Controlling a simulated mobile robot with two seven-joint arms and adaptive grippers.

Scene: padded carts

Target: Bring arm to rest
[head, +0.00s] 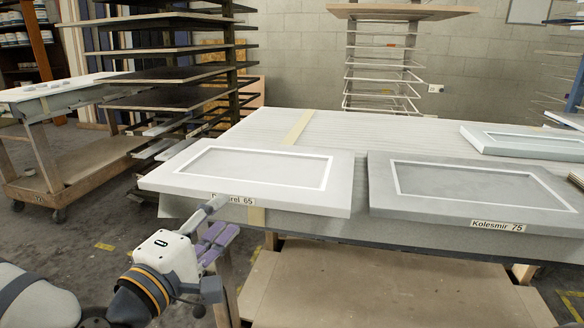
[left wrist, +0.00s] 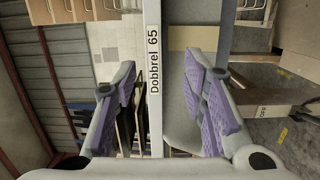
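My left gripper (head: 217,232) is in front of the padded cart (head: 275,124), just below the front edge of the left panel. Its purple-padded fingers are apart and empty. The left wrist view also shows the open gripper (left wrist: 165,88), with the edge of the panel labelled Dobbrel 65 (left wrist: 154,80) crossing the gap between the fingers. Whether a finger touches the panel cannot be told. That light grey framed panel (head: 172,177) lies flat on the cart top in the head view. My right gripper is not in view.
A darker framed panel labelled Kolesmir 75 (head: 450,198) lies on the cart to the right. A pale panel (head: 520,141) lies behind it. A wooden shelf (head: 330,290) is under the cart top. Tall racks (head: 170,52) and another cart (head: 85,160) stand back left.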

